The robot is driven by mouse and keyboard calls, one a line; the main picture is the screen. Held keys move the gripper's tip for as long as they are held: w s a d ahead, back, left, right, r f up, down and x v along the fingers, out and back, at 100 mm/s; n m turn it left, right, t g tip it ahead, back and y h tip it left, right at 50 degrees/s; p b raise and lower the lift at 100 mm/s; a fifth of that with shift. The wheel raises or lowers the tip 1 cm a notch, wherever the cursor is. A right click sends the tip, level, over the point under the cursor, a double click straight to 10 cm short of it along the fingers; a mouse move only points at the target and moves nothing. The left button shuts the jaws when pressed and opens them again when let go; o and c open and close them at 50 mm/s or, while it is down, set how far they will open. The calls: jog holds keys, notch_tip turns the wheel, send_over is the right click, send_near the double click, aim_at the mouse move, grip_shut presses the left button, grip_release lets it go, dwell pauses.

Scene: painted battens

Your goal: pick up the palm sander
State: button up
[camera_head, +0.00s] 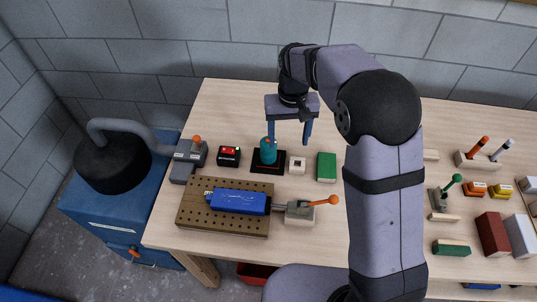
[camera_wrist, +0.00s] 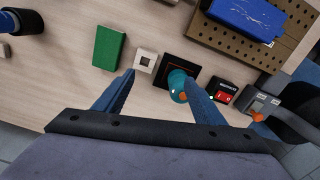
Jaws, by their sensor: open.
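The palm sander (camera_head: 268,154) looks to be the teal upright body with an orange spot on top, standing on a dark square base (camera_head: 257,169) on the bench. In the wrist view the sander (camera_wrist: 175,82) is just beside my right-hand finger, which partly covers it. My gripper (camera_head: 289,142) is open and empty, its two blue fingers pointing down. It is above and slightly right of the sander in the head view. The wrist view shows my gripper (camera_wrist: 160,78) with the sander towards its right finger. Whether finger and sander touch cannot be told.
A black-and-red switch box (camera_head: 229,156) stands left of the sander; a small white block (camera_head: 297,166) and a green block (camera_head: 326,167) stand right. In front, a blue tool (camera_head: 238,201) lies on a perforated board (camera_head: 193,218). A grey hose fitting (camera_head: 185,165) is farther left.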

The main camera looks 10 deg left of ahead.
aim_at(268, 145)
jog(key=shift+n, duration=0.3)
jog(key=w+a, duration=0.1)
jog(key=a, duration=0.1)
jog(key=w+a+f, duration=0.1)
jog(key=a, duration=0.1)
jog(key=a+f, duration=0.1)
jog(key=a, duration=0.1)
jog(key=shift+w+f, duration=0.1)
jog(key=shift+w, duration=0.3)
jog(key=shift+f+p, duration=1.8)
jog(key=shift+f, duration=1.85)
jog(key=c, duration=1.4)
jog(key=shift+r, duration=0.1)
jog(key=shift+c, duration=0.4)
jog(key=shift+w+r+b, duration=0.1)
jog(key=shift+r+b, duration=0.2)
jog(key=shift+r, duration=0.1)
notch_tip(268, 145, up, 9)
jog(key=b, duration=0.3)
jog(key=shift+r, duration=0.1)
